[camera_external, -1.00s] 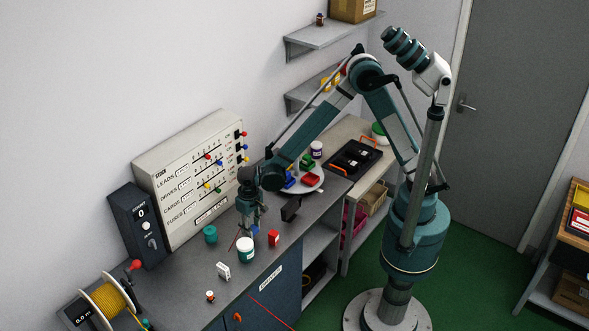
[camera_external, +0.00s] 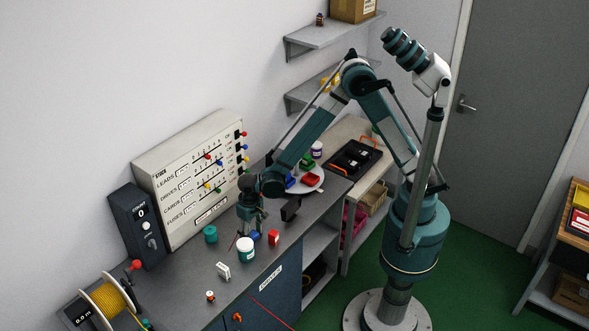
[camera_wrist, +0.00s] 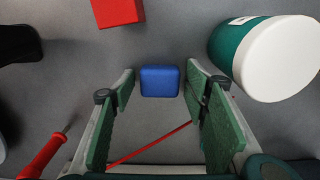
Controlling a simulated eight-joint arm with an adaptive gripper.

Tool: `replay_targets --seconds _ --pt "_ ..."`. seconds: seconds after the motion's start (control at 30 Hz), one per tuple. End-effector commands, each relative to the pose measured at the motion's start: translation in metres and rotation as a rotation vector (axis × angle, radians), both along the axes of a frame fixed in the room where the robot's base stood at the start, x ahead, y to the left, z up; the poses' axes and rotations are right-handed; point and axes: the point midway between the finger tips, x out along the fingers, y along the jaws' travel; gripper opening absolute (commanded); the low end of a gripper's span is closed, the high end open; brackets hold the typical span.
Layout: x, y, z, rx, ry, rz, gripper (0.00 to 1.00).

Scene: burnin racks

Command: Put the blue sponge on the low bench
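The blue sponge (camera_external: 256,237) lies on the grey worktop among small items. In the wrist view the blue sponge (camera_wrist: 160,81) is a small rounded block ahead of my fingers, centred between them. My gripper (camera_external: 249,230) points down over the worktop just beside the sponge. In the wrist view my gripper (camera_wrist: 160,76) is open, its green-padded fingers spread wide with nothing held. A pale-topped bench (camera_external: 348,128) adjoins the far end of the worktop and looks lower; I take it as the low bench.
A green jar with a white lid (camera_wrist: 283,58) is close right of the sponge; a red block (camera_wrist: 118,10) lies upper left. A red-handled screwdriver (camera_wrist: 42,157) lies lower left. A round tray (camera_external: 313,184) with coloured pieces stands behind. A black tray (camera_external: 354,158) occupies part of the pale bench.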

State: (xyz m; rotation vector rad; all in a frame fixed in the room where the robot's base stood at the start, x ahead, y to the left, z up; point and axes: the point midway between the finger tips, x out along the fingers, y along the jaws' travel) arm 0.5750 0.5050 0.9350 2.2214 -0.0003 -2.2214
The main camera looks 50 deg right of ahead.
Motion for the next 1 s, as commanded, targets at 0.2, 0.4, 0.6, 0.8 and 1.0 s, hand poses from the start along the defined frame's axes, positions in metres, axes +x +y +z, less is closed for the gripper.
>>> replay_targets --seconds 0.2,0.4,0.6,0.8,1.0 --pt "0.000 0.000 0.000 0.000 0.000 0.000 0.47" --pt "0.000 0.000 0.002 0.000 0.000 0.000 0.47" --pt "0.000 0.000 0.009 0.000 0.000 0.000 0.47" --pt "0.000 0.000 0.028 0.000 0.000 0.000 0.47" --pt "0.000 0.000 0.054 0.000 0.000 0.000 0.47"
